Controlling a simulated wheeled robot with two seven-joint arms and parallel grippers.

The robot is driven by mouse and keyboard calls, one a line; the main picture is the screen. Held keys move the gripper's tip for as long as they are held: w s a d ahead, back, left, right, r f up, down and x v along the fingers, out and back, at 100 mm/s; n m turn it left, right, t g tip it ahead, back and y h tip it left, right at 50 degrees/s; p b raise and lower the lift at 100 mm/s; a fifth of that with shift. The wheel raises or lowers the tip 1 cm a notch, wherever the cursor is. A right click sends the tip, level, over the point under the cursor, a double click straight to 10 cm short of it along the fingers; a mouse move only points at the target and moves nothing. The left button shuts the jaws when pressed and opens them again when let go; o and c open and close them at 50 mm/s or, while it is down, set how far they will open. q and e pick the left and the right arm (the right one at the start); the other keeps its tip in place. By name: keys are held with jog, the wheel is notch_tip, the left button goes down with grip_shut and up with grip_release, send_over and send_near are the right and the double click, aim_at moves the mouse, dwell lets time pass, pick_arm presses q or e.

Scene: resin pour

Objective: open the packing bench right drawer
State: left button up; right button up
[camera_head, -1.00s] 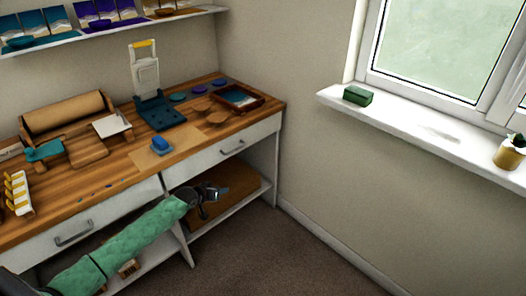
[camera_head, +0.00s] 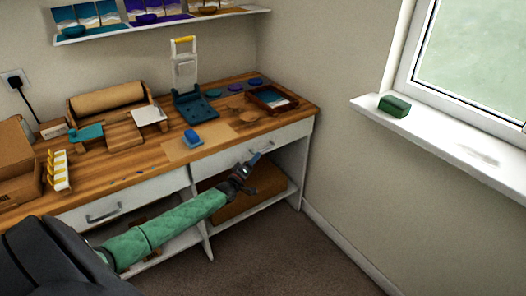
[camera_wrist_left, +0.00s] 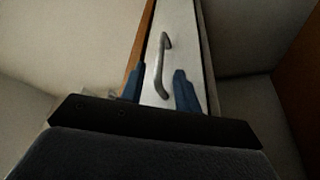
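The packing bench (camera_head: 105,183) has a wooden top and white drawer fronts. Its right drawer (camera_head: 291,134) looks shut, with a grey bar handle (camera_head: 264,147). My left gripper (camera_head: 257,157) is just in front of this drawer, close to the handle. In the left wrist view, the drawer front (camera_wrist_left: 187,45) stands ahead, and the handle (camera_wrist_left: 166,62) lies in line with the gap between the two blue fingers of my left gripper (camera_wrist_left: 160,88). The fingers are apart, with nothing gripped. Whether they reach around the handle is unclear. My right gripper is not in view.
The left drawer's handle (camera_head: 104,212) is further left. A brown box (camera_head: 250,190) sits on the shelf below the right drawer. A blue block (camera_head: 193,137) and a dark red tray (camera_head: 272,99) are on the bench top. Floor (camera_head: 285,255) in front is clear.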

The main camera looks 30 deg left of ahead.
aim_at(263, 150)
pick_arm(q)
jog(key=shift+p+x, duration=0.3)
jog(key=shift+x, duration=2.8)
grip_shut()
